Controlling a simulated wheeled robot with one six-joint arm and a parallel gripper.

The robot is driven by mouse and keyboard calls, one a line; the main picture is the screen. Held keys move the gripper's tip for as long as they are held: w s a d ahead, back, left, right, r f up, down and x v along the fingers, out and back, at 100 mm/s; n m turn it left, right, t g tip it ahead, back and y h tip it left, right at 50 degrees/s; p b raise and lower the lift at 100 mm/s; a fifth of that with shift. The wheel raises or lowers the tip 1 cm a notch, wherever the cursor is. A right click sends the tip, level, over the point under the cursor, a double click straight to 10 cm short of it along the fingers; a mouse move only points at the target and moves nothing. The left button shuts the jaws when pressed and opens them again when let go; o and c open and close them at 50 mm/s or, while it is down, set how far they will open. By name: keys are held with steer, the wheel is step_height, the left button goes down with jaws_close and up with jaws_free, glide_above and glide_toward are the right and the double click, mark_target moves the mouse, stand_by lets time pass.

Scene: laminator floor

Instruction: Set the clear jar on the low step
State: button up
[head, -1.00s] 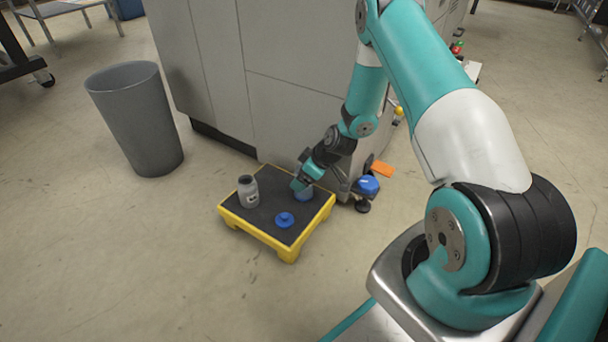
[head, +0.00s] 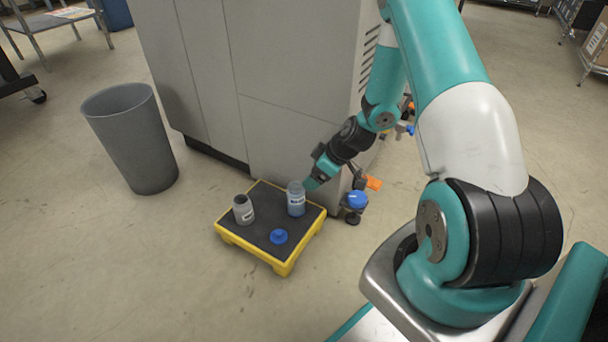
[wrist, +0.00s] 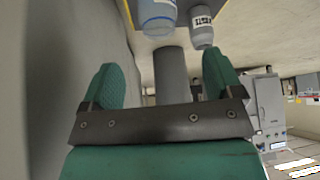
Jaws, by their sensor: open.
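The clear jar (head: 296,201), bluish with a white label, stands upright on the black top of the low yellow step (head: 229,235), toward its back right. My gripper (head: 314,182) is just behind and to the right of the jar, open. In the wrist view the jar (wrist: 157,14) shows at the top edge, beyond the spread green fingers of my gripper (wrist: 161,82), with nothing between them. In the head view I cannot tell the exact gap between fingers and jar.
A grey jar (head: 243,213) and a blue lid-like piece (head: 279,237) also sit on the step. A grey machine cabinet (head: 285,110) stands close behind. A blue-topped machine foot (head: 355,201) is to the right, a grey bin (head: 130,140) to the left. Floor in front is clear.

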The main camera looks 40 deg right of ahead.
steer(key=s+a+r+n+g+y, duration=0.1)
steer(key=s+a+r+g+y, duration=0.2)
steer(key=a+r, duration=1.65)
steer(key=s+a+r+g, duration=0.1)
steer(key=s+a+r, duration=0.1)
steer(key=s, duration=0.4)
steer(key=s+a+r+h, duration=0.1)
steer(key=s+a+r, duration=0.2)
steer(key=s+r, duration=0.2)
steer(key=s+a+r+g+h, duration=0.1)
steer(key=s+r, duration=0.3)
steer(key=s, duration=0.5)
steer(key=shift+a+g, duration=0.3)
steer(key=shift+a, duration=0.6)
